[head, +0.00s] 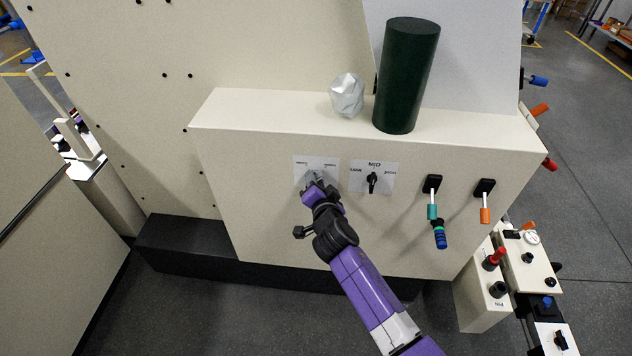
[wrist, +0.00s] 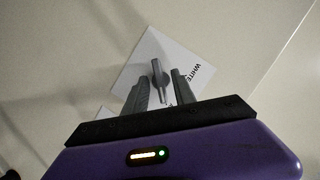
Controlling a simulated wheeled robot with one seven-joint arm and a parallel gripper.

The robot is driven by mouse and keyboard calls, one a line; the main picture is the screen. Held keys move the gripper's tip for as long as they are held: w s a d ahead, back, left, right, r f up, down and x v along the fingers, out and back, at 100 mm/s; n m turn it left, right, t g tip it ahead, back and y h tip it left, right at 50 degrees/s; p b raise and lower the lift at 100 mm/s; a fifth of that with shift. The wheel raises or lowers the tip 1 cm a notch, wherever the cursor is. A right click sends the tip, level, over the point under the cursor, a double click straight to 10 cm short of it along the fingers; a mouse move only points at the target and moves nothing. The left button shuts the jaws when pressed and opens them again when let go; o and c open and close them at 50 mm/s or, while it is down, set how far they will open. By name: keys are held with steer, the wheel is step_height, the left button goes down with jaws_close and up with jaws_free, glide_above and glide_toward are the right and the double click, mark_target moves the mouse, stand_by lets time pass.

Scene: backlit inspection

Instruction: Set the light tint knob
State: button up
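The tint knob is a small grey knob with a bar-like pointer (wrist: 158,76) on a white label plate (head: 302,161), on the front of the beige console. The word "WHITE" shows on the plate in the wrist view. My gripper (head: 312,181) is at this knob, and its two grey fingers stand apart on either side of the knob in the wrist view. A gap shows between the fingers and the knob, so they do not appear closed on it. In the head view my gripper hides most of the knob.
To the right are a black knob (head: 373,182) on a plate marked "MID" and two hanging levers, one teal (head: 432,211), one orange (head: 485,215). A dark green cylinder (head: 407,75) and a silvery faceted lump (head: 347,95) stand on the console top (head: 260,108).

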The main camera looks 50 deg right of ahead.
jaws_close()
steer(key=shift+n, duration=0.3)
steer(key=n+g+h+b, duration=0.1)
steer(key=n+g+b, duration=0.1)
steer(key=n, duration=0.2)
steer(key=n+g+h+b, duration=0.2)
steer(key=n+b, duration=0.1)
steer(key=n, duration=0.1)
steer(key=n+g+h+b, duration=0.2)
steer(key=n, duration=0.1)
steer(key=shift+w+a+n, duration=0.35)
steer(key=shift+n, duration=0.05)
stand_by(0.4)
steer(key=shift+g, duration=0.3)
steer(key=shift+o, duration=0.4)
jaws_free()
